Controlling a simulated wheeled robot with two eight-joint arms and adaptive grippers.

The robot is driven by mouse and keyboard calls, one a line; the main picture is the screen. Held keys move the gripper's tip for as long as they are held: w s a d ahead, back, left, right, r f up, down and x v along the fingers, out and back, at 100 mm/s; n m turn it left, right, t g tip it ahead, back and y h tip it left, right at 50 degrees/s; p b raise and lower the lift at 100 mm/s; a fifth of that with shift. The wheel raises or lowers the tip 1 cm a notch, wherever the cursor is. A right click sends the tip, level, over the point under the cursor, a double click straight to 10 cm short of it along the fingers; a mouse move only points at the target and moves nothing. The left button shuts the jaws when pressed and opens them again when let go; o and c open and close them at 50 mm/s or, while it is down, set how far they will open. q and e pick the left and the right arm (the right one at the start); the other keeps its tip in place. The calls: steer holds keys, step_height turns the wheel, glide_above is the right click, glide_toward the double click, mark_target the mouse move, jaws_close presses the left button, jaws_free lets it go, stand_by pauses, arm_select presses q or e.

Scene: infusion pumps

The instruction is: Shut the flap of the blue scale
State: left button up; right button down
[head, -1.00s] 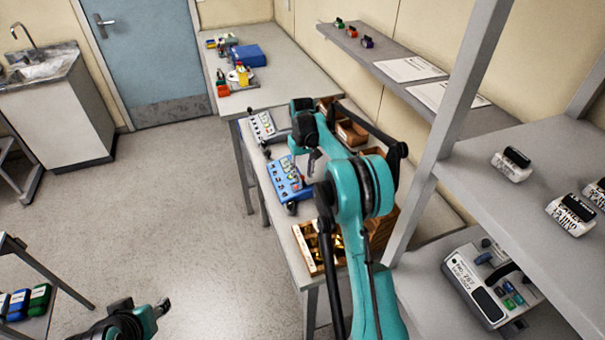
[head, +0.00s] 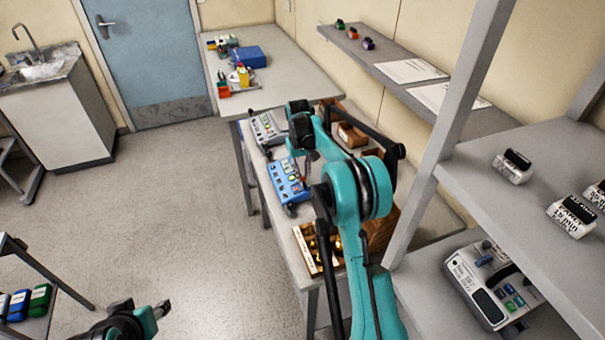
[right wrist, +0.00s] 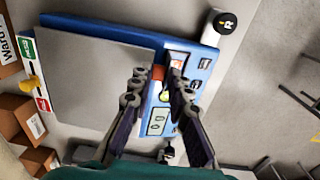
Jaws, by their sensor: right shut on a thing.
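The blue scale (head: 289,184) lies on the bench in the head view, its control side showing and the rest behind my right arm. In the right wrist view the blue scale (right wrist: 190,80) has a wide grey flat panel (right wrist: 90,80), which looks like the flap. I cannot tell its angle. My right gripper (right wrist: 162,75) is at the panel's edge, over the controls, shut on a small orange-red piece (right wrist: 158,72). What that piece belongs to is unclear. In the head view my right gripper (head: 308,168) is low over the scale. My left gripper (head: 163,308) is over the floor, away from the bench.
A grey device (head: 265,129) stands just behind the scale. A wooden tray with brass pieces (head: 318,250) is in front. Brown boxes (right wrist: 28,118) stand beside the scale. A shelf upright (head: 455,110) rises right of my arm.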

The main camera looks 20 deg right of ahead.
steer(key=shift+a, duration=0.1)
steer(key=shift+w+a+h, duration=0.1)
steer(key=shift+a+h, duration=0.5)
steer(key=shift+h, duration=0.6)
steer(key=shift+a+f+h+b, duration=0.15)
steer(key=shift+a+h+b, duration=0.25)
steer(key=shift+h, duration=0.55)
steer(key=shift+a+f+h+b, duration=0.2)
steer(key=shift+a+h, duration=0.25)
steer(key=shift+h, duration=0.5)
steer(key=shift+a, duration=0.1)
steer(key=c, duration=1.5)
jaws_free()
steer(key=v, duration=1.2)
steer(key=shift+w, duration=0.2)
steer(key=shift+o, duration=0.3)
steer(key=shift+a, duration=0.1)
